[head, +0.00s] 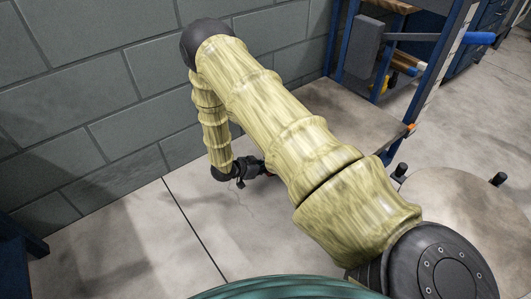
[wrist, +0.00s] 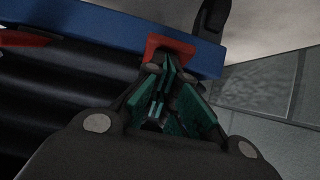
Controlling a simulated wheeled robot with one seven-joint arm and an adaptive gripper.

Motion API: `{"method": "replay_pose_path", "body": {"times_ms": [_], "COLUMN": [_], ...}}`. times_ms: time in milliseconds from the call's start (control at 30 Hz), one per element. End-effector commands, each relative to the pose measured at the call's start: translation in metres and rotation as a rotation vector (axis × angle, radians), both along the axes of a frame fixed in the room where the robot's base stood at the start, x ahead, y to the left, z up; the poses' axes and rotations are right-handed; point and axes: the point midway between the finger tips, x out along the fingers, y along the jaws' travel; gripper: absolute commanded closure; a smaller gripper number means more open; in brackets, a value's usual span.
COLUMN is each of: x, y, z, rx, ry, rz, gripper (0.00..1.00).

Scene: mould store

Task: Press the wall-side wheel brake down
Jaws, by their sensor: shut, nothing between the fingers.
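In the wrist view a red tab (wrist: 168,46), which looks like the wheel brake, sits at the edge of a blue bar (wrist: 115,28). My gripper (wrist: 166,66) is shut and empty, its green-padded fingertips right at the red tab. They overlap it in the picture, and I cannot tell whether they touch or whether the tab is tilted down. A dark part (wrist: 213,18), perhaps the wheel or its bracket, shows just beyond the bar. In the head view my gripper (head: 252,171) hangs low near the grey wall, partly behind my arm, and the brake cannot be made out.
The grey block wall (head: 90,80) runs along the left and back. A blue-framed rack (head: 440,70) with a blue handle (head: 480,38) stands at the right. Another red part (wrist: 25,38) and dark ribbed surfaces (wrist: 60,95) show in the wrist view. The floor (head: 130,240) at lower left is clear.

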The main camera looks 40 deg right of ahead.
Motion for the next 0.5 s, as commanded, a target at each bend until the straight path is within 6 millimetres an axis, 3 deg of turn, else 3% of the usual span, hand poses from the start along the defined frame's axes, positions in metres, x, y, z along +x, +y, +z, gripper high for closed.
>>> {"method": "replay_pose_path", "body": {"times_ms": [167, 500], "x": [-0.001, -0.005], "y": [0.010, 0.051], "z": [0.010, 0.037], "rx": [0.000, 0.001], "ry": [0.000, 0.000], "rz": [-0.001, -0.011], "gripper": [1.00, 1.00]}}
